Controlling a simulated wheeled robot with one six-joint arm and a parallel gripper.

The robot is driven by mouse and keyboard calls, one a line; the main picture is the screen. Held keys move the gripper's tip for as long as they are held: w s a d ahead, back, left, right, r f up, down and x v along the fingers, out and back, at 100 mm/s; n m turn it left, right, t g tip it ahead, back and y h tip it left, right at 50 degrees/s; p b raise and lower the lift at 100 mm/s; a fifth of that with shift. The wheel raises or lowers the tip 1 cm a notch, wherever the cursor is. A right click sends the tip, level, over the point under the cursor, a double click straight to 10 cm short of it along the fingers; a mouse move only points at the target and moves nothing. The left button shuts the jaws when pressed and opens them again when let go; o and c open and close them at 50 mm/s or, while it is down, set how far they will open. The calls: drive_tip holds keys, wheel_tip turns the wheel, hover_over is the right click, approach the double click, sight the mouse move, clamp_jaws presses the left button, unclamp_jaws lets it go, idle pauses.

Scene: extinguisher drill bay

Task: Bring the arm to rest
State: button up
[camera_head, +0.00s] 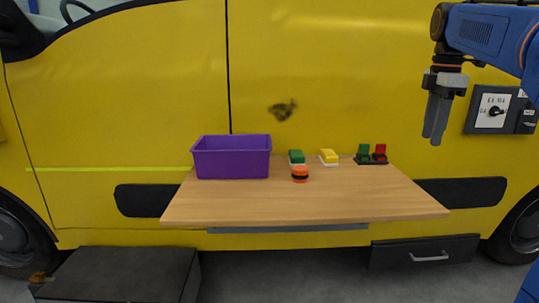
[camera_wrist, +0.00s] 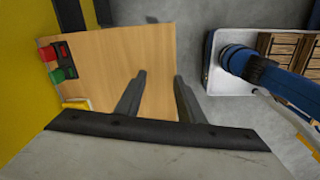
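My gripper (camera_head: 434,138) hangs at the upper right in the head view, fingers pointing down, in front of the yellow vehicle side and above the right part of the table. In the wrist view its two fingers (camera_wrist: 160,77) stand apart with nothing between them, so it is open and empty. The wooden table (camera_head: 300,208) is below it and clear of it. My blue arm (camera_head: 490,32) comes in from the right edge.
A purple bin (camera_head: 231,158) stands at the table's left. A green-topped block (camera_head: 296,157), a yellow-topped block (camera_head: 329,157), an orange-and-black object (camera_head: 300,174) and a green-and-red pair (camera_head: 371,154) sit along the back. A dial panel (camera_head: 493,110) is right of my gripper. The table's front is free.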

drive_tip(key=s+a+f+m+t, duration=0.1)
drive_tip(key=s+a+f+m, duration=0.3)
drive_tip(key=s+f, duration=0.5)
drive_tip(key=s+a+f+m+t, duration=0.1)
drive_tip(key=s+a+f+m, duration=0.3)
drive_tip(key=s+f, duration=0.5)
drive_tip(key=s+a+f+m+t, duration=0.2)
drive_tip(key=s+a+f+m, duration=0.2)
drive_tip(key=s+f+m, duration=0.3)
wheel_tip(320, 180, down, 6)
drive_tip(key=shift+s+a+r+m, duration=0.1)
drive_tip(key=shift+s+a+m, duration=0.3)
drive_tip(key=shift+s, duration=0.5)
